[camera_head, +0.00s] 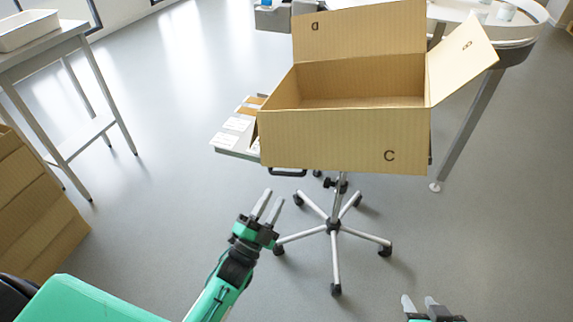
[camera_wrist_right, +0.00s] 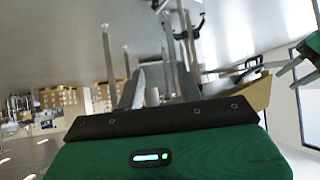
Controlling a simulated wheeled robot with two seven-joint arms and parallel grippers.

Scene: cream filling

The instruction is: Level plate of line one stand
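The wheeled stand (camera_head: 334,222) has a grey plate (camera_head: 226,152) at its top. Most of the plate is hidden under an open cardboard box (camera_head: 340,137) marked C and D. The plate's left end shows, but I cannot tell whether it is level. A dark handle (camera_head: 288,172) sits under the plate's front edge. My left gripper (camera_head: 271,197) is open and empty, in front of and below the plate. My right gripper (camera_head: 418,300) is open and empty at the bottom edge, right of the stand's base. Its fingers also show in the right wrist view (camera_wrist_right: 160,85).
White cards (camera_head: 237,125) lie on the plate left of the box. A metal table with a white tray (camera_head: 25,30) stands at the left. Another cardboard box (camera_head: 35,205) is below it. A round-ended table (camera_head: 500,28) stands behind right. The floor between is clear.

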